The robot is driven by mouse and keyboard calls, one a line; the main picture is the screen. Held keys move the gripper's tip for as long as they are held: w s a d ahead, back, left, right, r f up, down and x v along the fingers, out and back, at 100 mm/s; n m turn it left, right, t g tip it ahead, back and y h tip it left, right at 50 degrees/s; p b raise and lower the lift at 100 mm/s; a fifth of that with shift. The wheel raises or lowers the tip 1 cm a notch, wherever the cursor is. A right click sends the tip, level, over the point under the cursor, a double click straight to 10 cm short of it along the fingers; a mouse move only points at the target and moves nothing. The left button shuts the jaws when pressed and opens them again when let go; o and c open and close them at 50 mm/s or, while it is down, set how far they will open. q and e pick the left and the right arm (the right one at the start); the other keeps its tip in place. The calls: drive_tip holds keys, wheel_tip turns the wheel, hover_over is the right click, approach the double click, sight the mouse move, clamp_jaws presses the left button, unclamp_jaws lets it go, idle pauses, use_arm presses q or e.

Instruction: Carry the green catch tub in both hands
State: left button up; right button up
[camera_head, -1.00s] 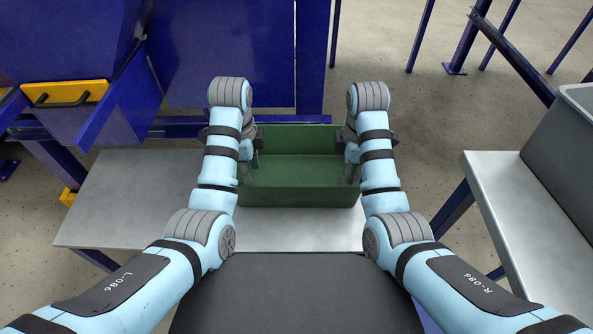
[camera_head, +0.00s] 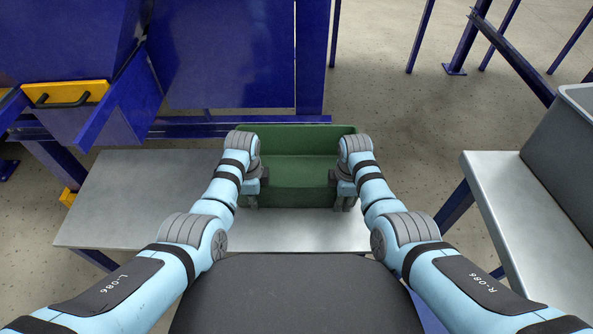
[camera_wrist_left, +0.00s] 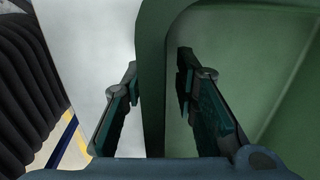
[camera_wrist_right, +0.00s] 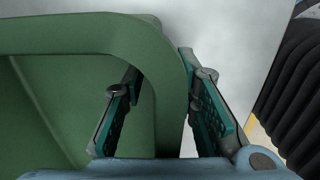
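The green catch tub (camera_head: 300,196) sits on the grey metal table in the head view, its inside appearing empty. My left gripper (camera_head: 254,203) is at the tub's near left part and my right gripper (camera_head: 345,203) at its near right part. In the left wrist view, the left fingers (camera_wrist_left: 160,92) stand apart on either side of the tub's rim (camera_wrist_left: 152,120). In the right wrist view, the right fingers (camera_wrist_right: 160,90) also stand apart astride the rim (camera_wrist_right: 168,125). Gaps show beside the rim, so neither gripper looks closed on it.
The table (camera_head: 140,200) has free room left of the tub. A blue steel frame (camera_head: 235,60) with a yellow handled panel (camera_head: 66,94) stands behind and left. A second table (camera_head: 510,200) at the right carries a grey bin (camera_head: 570,150).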

use_arm(q)
clamp_jaws()
use_arm(e)
clamp_jaws()
